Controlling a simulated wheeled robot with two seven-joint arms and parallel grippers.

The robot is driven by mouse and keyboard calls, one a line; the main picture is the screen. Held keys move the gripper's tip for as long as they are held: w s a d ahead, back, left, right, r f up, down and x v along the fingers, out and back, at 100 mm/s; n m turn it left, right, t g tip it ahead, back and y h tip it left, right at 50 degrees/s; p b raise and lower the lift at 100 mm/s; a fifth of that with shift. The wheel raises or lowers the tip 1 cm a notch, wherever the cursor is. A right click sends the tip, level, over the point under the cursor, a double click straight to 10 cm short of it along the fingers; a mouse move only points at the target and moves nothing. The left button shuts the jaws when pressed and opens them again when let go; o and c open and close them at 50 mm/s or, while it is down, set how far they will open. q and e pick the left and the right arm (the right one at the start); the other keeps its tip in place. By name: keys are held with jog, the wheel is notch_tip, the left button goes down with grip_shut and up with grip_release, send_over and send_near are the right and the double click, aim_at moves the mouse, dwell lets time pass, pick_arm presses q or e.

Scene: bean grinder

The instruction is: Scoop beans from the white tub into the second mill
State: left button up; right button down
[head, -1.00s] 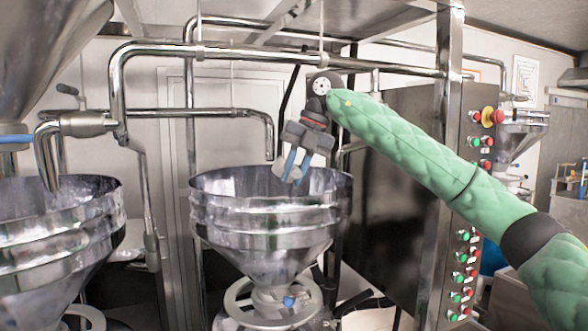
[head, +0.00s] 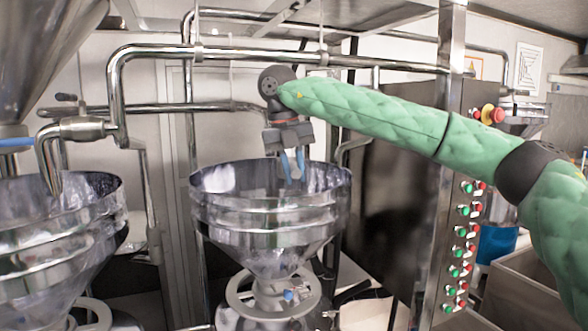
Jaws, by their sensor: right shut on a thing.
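A steel mill with a wide round hopper (head: 268,222) stands in the middle of the head view. Another steel hopper (head: 58,225) is at the left edge. I cannot tell from the picture which is the second mill. My right gripper (head: 292,166) points down over the middle hopper, with its blue fingertips at the height of the rim. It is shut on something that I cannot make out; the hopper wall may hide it. No beans and no white tub can be made out. My left gripper is out of view.
Steel pipes (head: 290,55) run above and behind the hoppers. A steel post with red and green buttons (head: 465,212) stands right of the middle mill, under my right arm. A blue container (head: 497,243) and a grey bin (head: 515,290) are at the lower right.

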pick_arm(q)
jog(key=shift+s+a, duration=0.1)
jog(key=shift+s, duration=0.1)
pick_arm(e)
jog(key=shift+a, duration=0.15)
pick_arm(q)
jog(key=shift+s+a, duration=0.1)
